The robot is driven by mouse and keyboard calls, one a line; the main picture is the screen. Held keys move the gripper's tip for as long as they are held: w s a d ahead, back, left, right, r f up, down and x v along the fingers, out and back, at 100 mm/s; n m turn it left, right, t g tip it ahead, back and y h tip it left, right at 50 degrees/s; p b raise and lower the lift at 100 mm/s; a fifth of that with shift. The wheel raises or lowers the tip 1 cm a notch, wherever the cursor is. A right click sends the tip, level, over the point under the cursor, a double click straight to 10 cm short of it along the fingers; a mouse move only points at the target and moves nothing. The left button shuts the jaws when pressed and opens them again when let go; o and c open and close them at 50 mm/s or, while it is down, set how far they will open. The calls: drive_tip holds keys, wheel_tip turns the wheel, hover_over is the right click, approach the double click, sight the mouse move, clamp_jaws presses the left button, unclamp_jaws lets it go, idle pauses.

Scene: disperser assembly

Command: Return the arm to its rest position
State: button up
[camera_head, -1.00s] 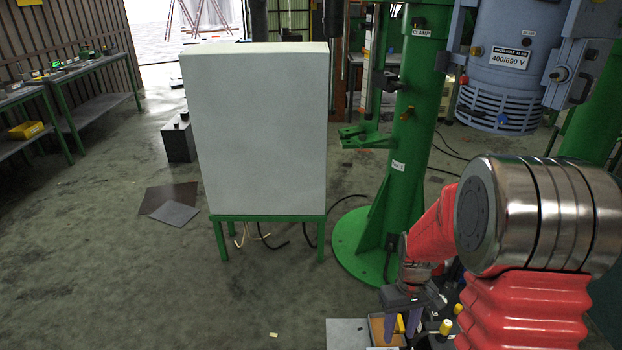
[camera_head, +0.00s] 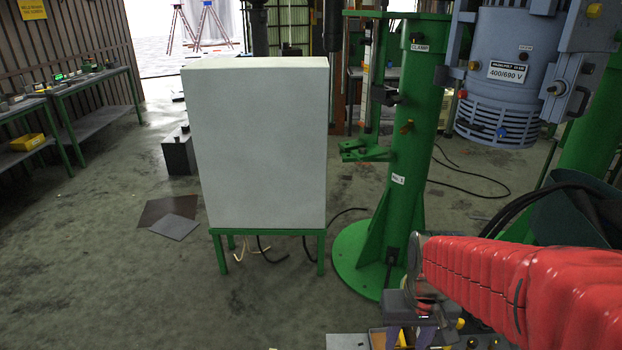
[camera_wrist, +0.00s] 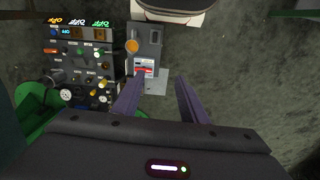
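My red-sleeved arm reaches in from the right in the head view. My gripper (camera_head: 408,338) points down at the bottom edge of that view, in front of the green column's base. In the wrist view its two purple fingers (camera_wrist: 160,79) stand apart with nothing between them, so it is open and empty. A grey tray with an orange round piece (camera_wrist: 147,42) lies beyond the fingertips.
A green column (camera_head: 410,150) with a round foot stands left of my arm. A grey-blue motor (camera_head: 500,75) hangs at upper right. A large white cabinet (camera_head: 255,145) on a green stand is left of the column. Open floor (camera_head: 130,290) lies at lower left.

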drive_tip(key=s+a+r+t, duration=0.3)
drive_tip(key=s+r+t, duration=0.2)
drive_tip(key=r, duration=0.7)
drive_tip(key=shift+s+r+n, duration=0.25)
drive_tip(key=shift+s+n, duration=0.05)
drive_tip(key=shift+s, duration=0.75)
drive_tip(key=shift+c, duration=0.3)
